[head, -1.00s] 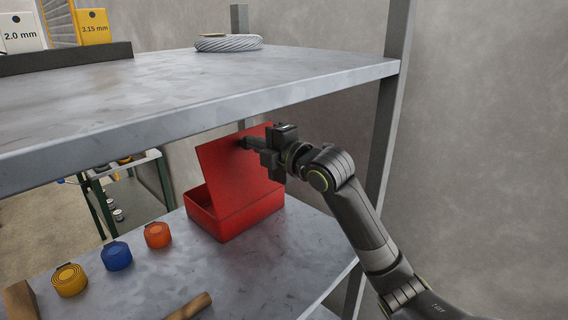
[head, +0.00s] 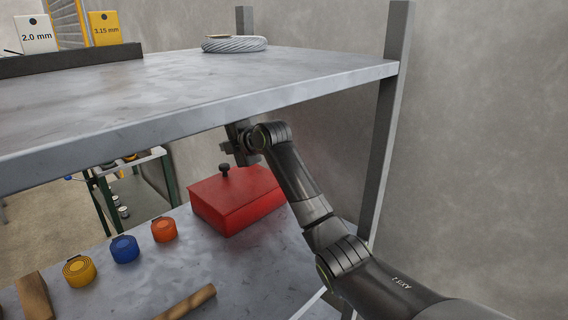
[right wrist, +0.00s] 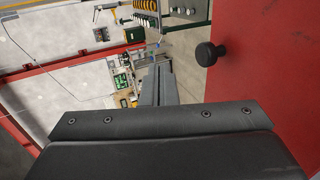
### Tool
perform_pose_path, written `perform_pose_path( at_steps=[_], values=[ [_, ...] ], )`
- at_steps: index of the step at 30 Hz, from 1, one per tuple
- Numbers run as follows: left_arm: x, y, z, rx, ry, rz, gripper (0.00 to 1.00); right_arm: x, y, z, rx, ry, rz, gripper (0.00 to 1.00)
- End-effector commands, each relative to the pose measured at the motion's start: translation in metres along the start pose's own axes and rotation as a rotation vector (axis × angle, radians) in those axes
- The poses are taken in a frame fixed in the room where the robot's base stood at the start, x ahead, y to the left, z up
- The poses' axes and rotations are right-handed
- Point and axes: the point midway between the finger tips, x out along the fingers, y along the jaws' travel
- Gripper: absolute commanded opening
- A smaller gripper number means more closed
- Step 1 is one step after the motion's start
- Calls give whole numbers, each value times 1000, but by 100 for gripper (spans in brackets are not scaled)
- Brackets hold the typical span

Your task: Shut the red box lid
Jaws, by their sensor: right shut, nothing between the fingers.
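The red box (head: 245,215) stands on the lower shelf. Its red lid (head: 250,186) lies down over the box, with no gap that I can make out at the front. A black knob (head: 224,169) stands up from the lid. My right gripper (head: 226,150) is shut and empty, just above and behind the knob, apart from it as far as I can tell. In the right wrist view, the shut fingers (right wrist: 158,85) point past the lid (right wrist: 265,90), and the knob (right wrist: 208,53) is to their right. My left gripper is out of view.
The upper shelf (head: 200,85) hangs close above my right arm. Orange (head: 164,229), blue (head: 125,249) and yellow (head: 79,270) coils lie left of the box. A wooden rod (head: 188,302) is in front. A shelf post (head: 385,150) stands at right.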

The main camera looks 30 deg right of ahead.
Motion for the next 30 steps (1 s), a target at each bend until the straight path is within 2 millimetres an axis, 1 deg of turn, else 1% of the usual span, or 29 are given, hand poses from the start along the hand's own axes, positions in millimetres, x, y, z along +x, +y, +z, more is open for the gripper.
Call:
perform_pose_path(
  at_steps=[2,3,12,18,30],
  values=[
    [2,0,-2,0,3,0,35,8,-4,0,-1,0,-64,0],
    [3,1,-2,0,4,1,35,13,-10,0,0,0,-63,0],
    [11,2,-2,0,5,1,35,31,-25,-1,-1,0,-57,0],
    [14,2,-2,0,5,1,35,36,-30,-1,-2,0,-55,0],
    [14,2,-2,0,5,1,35,37,-31,-1,-1,-1,-54,0]
  ],
)
